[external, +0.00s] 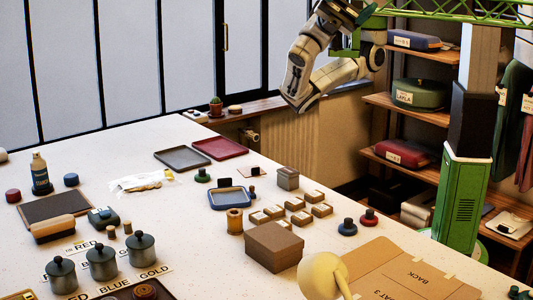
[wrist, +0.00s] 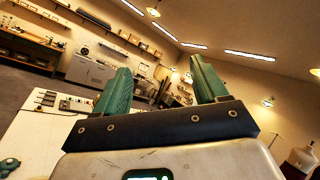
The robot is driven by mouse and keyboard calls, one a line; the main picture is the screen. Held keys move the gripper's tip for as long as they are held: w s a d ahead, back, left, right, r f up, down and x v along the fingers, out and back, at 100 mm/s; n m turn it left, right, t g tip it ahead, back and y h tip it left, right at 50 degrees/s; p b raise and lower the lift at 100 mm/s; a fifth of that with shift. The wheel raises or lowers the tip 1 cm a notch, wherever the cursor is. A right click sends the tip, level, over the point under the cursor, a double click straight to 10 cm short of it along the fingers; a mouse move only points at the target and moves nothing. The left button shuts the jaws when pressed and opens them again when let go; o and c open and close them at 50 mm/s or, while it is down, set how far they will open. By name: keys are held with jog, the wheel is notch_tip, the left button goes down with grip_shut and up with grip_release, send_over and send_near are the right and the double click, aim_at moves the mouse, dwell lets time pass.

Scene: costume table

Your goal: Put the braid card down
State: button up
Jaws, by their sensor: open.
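My gripper (wrist: 160,84) shows in the wrist view with two green fingers spread wide apart and nothing between them. It is tilted up toward the room and ceiling. In the external view my arm is folded high above the table's far right side, away from the table items. The gripper's fingers are hard to make out there. I cannot pick out the braid card for certain. A pale packet with a gold-coloured strip (external: 142,182) lies flat on the white table (external: 195,255). A small pale card (external: 252,171) with small dark items lies near the middle.
Grey (external: 182,158) and red (external: 216,148) trays lie at the back. A blue tray (external: 231,198), several small boxes, and a brown box (external: 273,246) stand mid-table. Lidded pots (external: 141,250) stand front left. Cardboard (external: 410,272) and a lamp (external: 322,275) are front right. Shelves (external: 408,107) stand behind.

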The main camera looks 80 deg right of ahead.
jog(key=w+d+r+m+t+y, duration=0.25)
jog(key=w+m+t, duration=0.45)
jog(key=m+t, duration=0.45)
jog(key=w+d+r+m+t+y, duration=0.15)
jog(key=w+r+m+t, duration=0.25)
jog(key=w+m+t, duration=0.75)
jog(key=w+d+f+m+t+h, duration=0.2)
jog(key=w+f+m+h, duration=0.4)
jog(key=m, duration=0.4)
jog(key=w+d+f+m+t+h, duration=0.2)
jog(key=w+f+m+h, duration=0.35)
jog(key=m, duration=0.55)
jog(key=m+g+h, duration=1.2)
jog(key=g, duration=0.4)
send_near(260, 216)
jog(key=x, duration=0.2)
jog(key=shift+w+d+f, duration=0.1)
jog(key=shift+f, duration=0.25)
jog(key=shift+p+x, duration=0.45)
jog(key=shift+x, duration=2.5)
